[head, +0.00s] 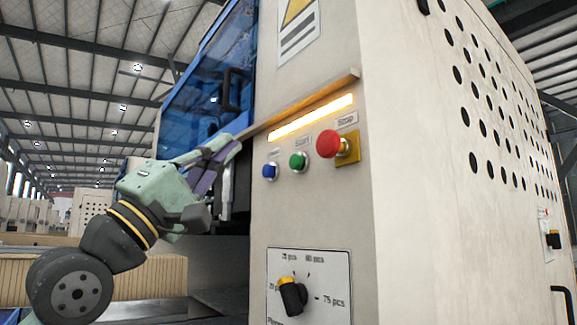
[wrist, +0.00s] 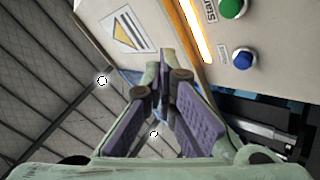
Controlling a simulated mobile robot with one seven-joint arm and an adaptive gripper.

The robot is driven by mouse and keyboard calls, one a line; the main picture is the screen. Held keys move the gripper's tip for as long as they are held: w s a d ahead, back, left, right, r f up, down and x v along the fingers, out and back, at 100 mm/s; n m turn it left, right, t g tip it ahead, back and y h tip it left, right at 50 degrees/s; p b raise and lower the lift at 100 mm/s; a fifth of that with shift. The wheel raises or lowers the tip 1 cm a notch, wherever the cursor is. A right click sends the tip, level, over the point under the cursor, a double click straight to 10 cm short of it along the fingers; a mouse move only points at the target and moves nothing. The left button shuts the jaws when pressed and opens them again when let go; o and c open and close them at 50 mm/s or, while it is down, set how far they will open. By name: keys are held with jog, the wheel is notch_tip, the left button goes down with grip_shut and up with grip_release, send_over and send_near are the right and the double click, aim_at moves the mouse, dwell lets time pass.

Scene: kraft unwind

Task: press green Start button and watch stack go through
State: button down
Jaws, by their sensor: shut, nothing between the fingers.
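The green Start button (head: 298,162) is on the beige machine panel, between a blue button (head: 270,171) and a red Stop button (head: 328,145) on a yellow base. The green button also shows at the top of the wrist view (wrist: 232,8), with the blue button (wrist: 243,59) below it. My gripper (head: 236,142) is shut and empty, left of the buttons and a little above the blue one in the head view. Its fingers (wrist: 168,75) point up in the wrist view, apart from the green button. A stack of brown sheets (head: 160,278) lies at the lower left, partly hidden by my arm.
A lit yellow strip (head: 312,116) under a ledge (head: 300,106) runs above the buttons. A black selector knob (head: 292,296) sits on a white plate below. A blue transparent door (head: 208,85) with a black handle is left of the panel.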

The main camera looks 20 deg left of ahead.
aim_at(296, 162)
jog(key=shift+w+a+y, duration=0.35)
jog(key=shift+w+y, duration=0.35)
jog(key=shift+y, duration=0.2)
jog(key=w+d, duration=0.5)
jog(key=w, duration=0.2)
jog(key=shift+d+b, duration=0.2)
jog(key=shift+b, duration=0.1)
jog(key=shift+w+d, duration=0.1)
dwell(0.9)
jog(key=shift+w+d, duration=0.15)
jog(key=shift+w, duration=0.05)
jog(key=shift+w+d, duration=0.4)
jog(key=shift+w, duration=0.1)
dwell(1.2)
jog(key=shift+s+a, duration=0.6)
jog(key=shift+s, duration=0.2)
